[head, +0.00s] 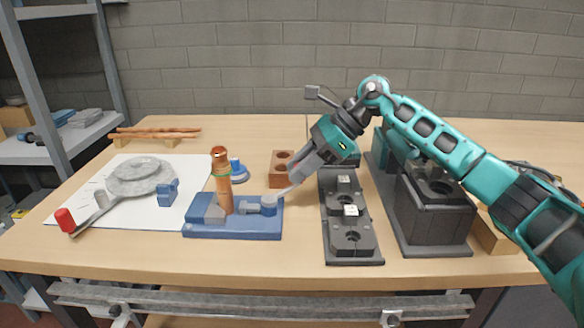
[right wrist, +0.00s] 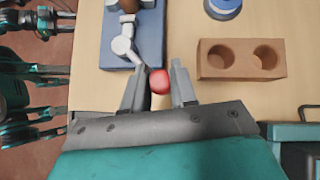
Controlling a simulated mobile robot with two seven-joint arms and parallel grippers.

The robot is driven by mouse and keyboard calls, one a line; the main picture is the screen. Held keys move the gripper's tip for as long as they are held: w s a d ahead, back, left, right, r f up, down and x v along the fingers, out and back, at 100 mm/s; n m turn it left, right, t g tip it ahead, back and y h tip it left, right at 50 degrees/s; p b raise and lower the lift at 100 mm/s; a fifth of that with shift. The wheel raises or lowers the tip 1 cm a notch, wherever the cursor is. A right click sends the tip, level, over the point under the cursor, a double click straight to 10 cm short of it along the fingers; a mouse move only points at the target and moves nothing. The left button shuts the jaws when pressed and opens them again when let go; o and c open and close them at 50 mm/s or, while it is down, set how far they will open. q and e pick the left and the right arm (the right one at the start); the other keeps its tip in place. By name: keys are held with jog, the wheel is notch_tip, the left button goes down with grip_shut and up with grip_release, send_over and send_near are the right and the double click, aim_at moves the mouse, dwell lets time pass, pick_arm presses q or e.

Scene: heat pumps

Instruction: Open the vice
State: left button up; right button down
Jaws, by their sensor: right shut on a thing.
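The blue vice (head: 232,228) sits on the table left of centre, with an upright copper pipe (head: 221,175) between its jaws. It also shows in the right wrist view (right wrist: 148,52) at the top. Its grey handle (right wrist: 124,46) reaches toward my right gripper and has a red knob (right wrist: 158,82) near its end. My right gripper (head: 292,188) comes in from the right, and its fingers (right wrist: 158,88) are shut on the vice handle at the red knob. The fingers partly hide the handle in the head view. My left gripper does not show clearly in either view.
A brown block with two holes (right wrist: 240,57) stands close beside the gripper. A dark fixture strip (head: 352,240) and a larger black fixture (head: 432,215) stand to the right. A white sheet (head: 130,205) with a grey round part lies left. The table's front edge is clear.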

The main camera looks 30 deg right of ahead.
jog(key=shift+a, duration=0.2)
jog(key=c, duration=1.1)
grip_release()
jog(key=shift+o, duration=1)
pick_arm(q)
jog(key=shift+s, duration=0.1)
pick_arm(e)
jog(key=shift+d, duration=0.1)
jog(key=shift+d+r, duration=0.15)
jog(key=shift+r, duration=0.05)
pick_arm(q)
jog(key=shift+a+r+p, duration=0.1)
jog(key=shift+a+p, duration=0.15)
jog(key=shift+p, duration=0.25)
pick_arm(e)
jog(key=v, duration=1.2)
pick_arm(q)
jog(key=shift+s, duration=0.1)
pick_arm(e)
jog(key=shift+d+r, duration=0.1)
jog(key=shift+r, duration=0.05)
